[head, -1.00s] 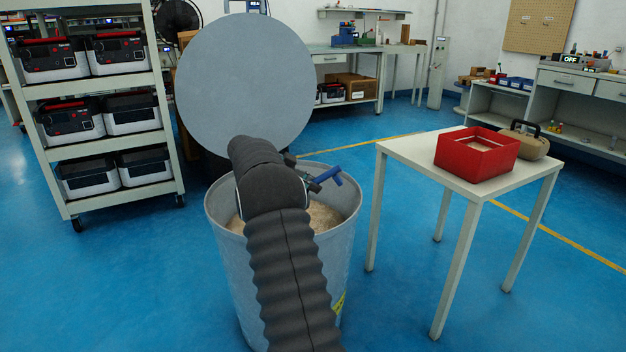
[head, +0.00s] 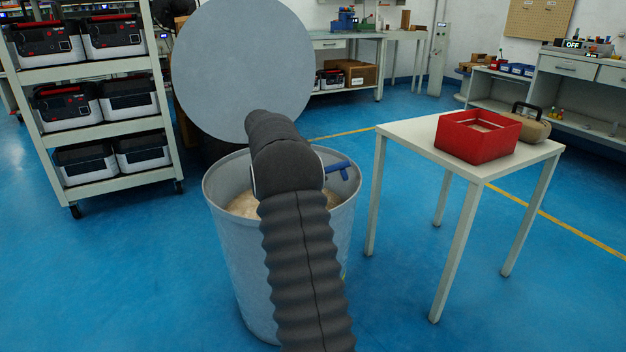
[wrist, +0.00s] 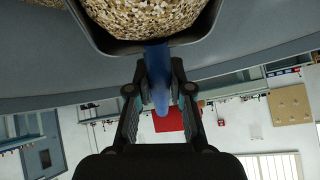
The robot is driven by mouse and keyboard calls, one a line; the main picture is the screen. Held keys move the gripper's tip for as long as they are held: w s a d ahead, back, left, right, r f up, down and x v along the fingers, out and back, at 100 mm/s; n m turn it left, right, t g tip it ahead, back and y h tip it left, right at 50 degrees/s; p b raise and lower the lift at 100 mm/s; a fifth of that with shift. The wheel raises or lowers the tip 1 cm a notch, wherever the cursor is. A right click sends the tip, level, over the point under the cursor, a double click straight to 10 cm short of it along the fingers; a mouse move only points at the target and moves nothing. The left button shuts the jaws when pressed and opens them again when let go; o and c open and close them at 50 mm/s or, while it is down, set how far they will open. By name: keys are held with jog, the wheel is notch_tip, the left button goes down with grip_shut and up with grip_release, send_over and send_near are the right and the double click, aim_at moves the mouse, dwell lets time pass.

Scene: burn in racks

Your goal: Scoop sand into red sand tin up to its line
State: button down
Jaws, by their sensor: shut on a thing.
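My gripper (wrist: 158,75) is shut on the blue handle (wrist: 158,90) of a scoop. The dark scoop pan (wrist: 108,40) is heaped with speckled tan sand (wrist: 150,15) in the wrist view. In the head view my arm hides the gripper and pan; only the blue handle (head: 337,167) shows, inside the bin's rim at the right. The grey bin (head: 238,260) holds more sand (head: 243,204). The red sand tin (head: 466,142) stands open-topped on a white table to the right, apart from the scoop.
The white table (head: 410,134) also bears a beige case with a dark handle (head: 533,128), close beside the tin. A large round grey lid (head: 240,65) stands behind the bin. A rack (head: 90,72) is at left. Blue floor separates bin and table.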

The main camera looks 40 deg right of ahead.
notch_tip(320, 180, up, 16)
jog(key=d+t+y+p, duration=0.1)
jog(key=t+y+p, duration=0.1)
jog(key=p, duration=0.9)
jog(key=shift+s+y, duration=0.3)
jog(key=shift+s, duration=0.15)
jog(key=shift+a, duration=0.1)
